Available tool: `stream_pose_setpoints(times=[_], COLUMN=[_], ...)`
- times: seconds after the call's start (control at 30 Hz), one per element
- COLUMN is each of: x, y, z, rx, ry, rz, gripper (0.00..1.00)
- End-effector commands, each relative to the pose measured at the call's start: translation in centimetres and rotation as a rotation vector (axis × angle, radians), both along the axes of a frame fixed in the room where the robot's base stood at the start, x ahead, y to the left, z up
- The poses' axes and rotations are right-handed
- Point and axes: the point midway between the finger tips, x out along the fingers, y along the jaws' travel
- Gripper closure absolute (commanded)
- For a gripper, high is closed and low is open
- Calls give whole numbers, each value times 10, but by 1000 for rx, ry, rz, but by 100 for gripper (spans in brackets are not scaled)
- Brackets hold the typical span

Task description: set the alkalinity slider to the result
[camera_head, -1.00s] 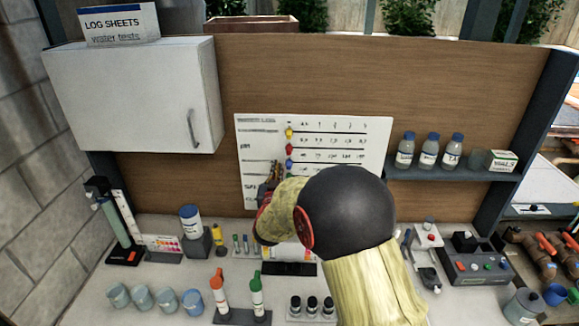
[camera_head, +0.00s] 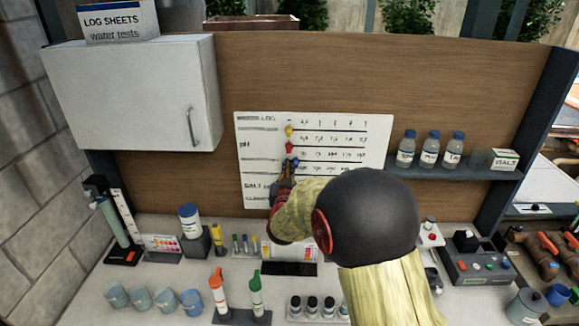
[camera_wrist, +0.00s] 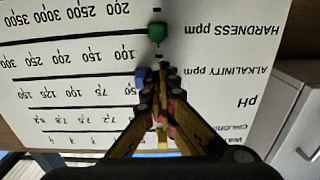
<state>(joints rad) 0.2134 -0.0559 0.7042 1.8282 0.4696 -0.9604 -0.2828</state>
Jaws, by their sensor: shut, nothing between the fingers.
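The white wall board (camera_head: 350,122) carries printed scale rows with coloured sliders. In the wrist view the board (camera_wrist: 60,75) appears upside down. The blue slider (camera_wrist: 142,76) is on the line beside the "ALKALINITY ppm" label, near the label end of its scale. My gripper (camera_wrist: 166,72) is shut and empty, its fingertips just to the right of the blue slider in that view; I cannot tell whether they touch it. In the head view my gripper (camera_head: 284,172) is in front of the board's left part and hides the blue slider.
A green slider (camera_wrist: 157,34) is on the hardness row. Yellow (camera_head: 289,131) and red (camera_head: 289,148) sliders are above my gripper.

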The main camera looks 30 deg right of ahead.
Motion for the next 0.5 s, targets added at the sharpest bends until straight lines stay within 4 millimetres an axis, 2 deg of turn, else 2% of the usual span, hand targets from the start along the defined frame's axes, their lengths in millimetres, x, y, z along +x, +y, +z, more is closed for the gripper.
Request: stream_pose_setpoints(times=[0.5], x=[-16], y=[-24], z=[-1], rx=[-1], ry=[-1], rz=[-1], gripper=[100])
